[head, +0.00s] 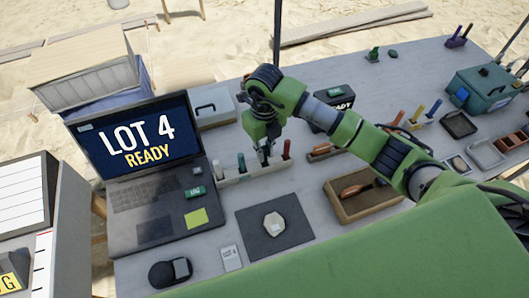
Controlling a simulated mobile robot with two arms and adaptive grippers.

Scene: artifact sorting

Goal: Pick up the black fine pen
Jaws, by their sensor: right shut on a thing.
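My right gripper (264,153) points down over the long pale pen rack (255,172) at the middle of the table. It is shut on a thin thing in the rack, taken to be the black fine pen; the fingers hide most of it. The rack also holds a green marker (241,162) left of the gripper and a red marker (286,149) right of it. My left gripper is not in view.
A laptop (150,209) reading "LOT 4 READY" stands left of the rack. A dark mat (292,241) with a pale stone (274,223) lies in front. A wooden tray (385,204) with a brush sits right, under my right arm. A grey case (213,105) is behind.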

